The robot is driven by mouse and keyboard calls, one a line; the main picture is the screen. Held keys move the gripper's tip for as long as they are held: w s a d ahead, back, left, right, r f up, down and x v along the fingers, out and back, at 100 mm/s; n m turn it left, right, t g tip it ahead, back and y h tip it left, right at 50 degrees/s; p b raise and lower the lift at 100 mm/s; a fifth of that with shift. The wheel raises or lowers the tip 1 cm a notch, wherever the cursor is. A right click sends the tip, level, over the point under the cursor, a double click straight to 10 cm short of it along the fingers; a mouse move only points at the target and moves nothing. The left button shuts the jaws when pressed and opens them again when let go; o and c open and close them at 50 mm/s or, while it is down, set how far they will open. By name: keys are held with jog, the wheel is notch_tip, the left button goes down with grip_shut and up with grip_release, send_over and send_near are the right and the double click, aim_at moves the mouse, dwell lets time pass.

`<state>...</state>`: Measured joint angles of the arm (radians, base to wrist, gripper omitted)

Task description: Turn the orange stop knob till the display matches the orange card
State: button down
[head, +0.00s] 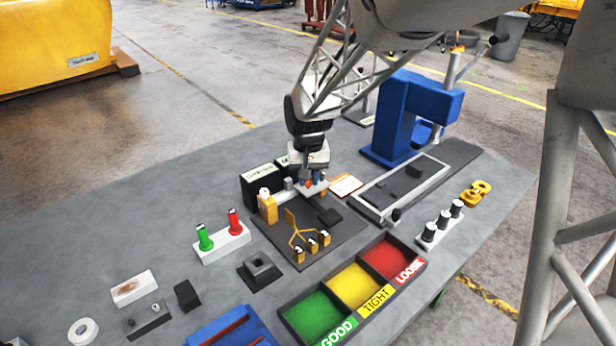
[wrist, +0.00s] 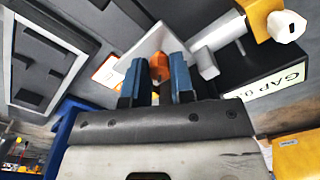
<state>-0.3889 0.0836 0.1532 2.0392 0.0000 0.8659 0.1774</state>
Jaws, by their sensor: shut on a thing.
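My gripper (head: 314,182) points down at the back of the dark fixture plate (head: 335,235). In the wrist view its blue fingers (wrist: 158,80) are shut on the orange stop knob (wrist: 159,66), one on each side. The head view shows only a little orange between the fingers. The orange card (head: 345,185), white with an orange edge, lies just right of the gripper; its edge shows in the wrist view (wrist: 106,72). A black display box (wrist: 262,85) reads "GAP 0", and the rest is cut off. The card's writing is too small to read.
A yellow block with a white-tipped pin (head: 267,205) stands close left of the gripper. A blue press (head: 405,115) and a framed tray (head: 400,190) are to the right. Good, tight and loose bins (head: 335,268) lie in front.

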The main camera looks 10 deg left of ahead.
jog(key=n, duration=0.5)
jog(key=shift+n, duration=2.2)
jog(key=c, duration=1)
grip_release()
jog(key=shift+r, duration=0.1)
jog(key=shift+r, duration=3.85)
